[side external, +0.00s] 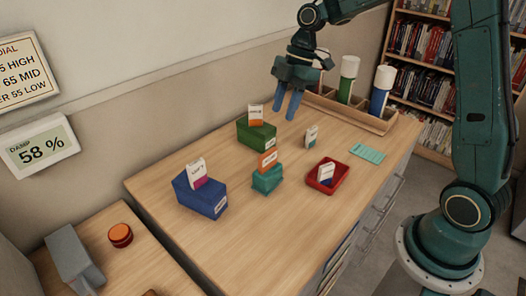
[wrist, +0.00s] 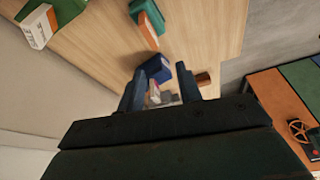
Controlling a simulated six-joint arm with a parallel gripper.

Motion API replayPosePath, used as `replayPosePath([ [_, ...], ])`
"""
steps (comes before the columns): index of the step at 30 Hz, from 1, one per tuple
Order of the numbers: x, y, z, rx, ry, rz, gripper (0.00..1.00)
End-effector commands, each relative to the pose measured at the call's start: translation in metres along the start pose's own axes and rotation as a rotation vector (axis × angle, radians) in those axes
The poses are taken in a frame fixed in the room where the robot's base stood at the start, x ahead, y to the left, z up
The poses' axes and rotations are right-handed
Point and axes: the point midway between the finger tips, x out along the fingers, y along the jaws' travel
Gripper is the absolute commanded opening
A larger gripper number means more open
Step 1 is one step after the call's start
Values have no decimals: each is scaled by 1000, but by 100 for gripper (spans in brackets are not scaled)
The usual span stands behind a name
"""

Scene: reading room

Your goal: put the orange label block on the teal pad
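A flat pale-teal pad with lines (side external: 367,153) lies near the table's right end. A mostly orange block with a white band (side external: 268,160) sits on a teal box (side external: 266,182) mid-table; the wrist view also shows this orange block (wrist: 149,29). A white card with an orange lower part (side external: 256,117) stands on the green box (side external: 250,138) behind. I cannot tell which of the two is the orange label block. My gripper (side external: 285,112) is open, pointing down above the back of the table, right of the green box. Nothing is between its fingers (wrist: 160,72).
A blue box (side external: 203,199) with a magenta-marked card stands at the left. A red tray (side external: 341,181) holds a blue-marked card. A small green-marked card (side external: 311,136) stands between tray and green box. A wooden rack (side external: 375,122) with tubes lines the back right.

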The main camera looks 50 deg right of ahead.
Motion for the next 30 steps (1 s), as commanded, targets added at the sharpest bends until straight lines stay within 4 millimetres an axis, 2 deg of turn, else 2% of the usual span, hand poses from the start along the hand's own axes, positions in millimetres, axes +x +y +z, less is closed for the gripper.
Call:
replayPosePath([
  [6,-32,-38,-20,197,-43,85,35],
  [15,-64,-95,-33,483,-63,214,35],
  [23,-80,-146,-33,732,-38,332,35],
  [30,-87,-193,-24,961,20,439,35],
])
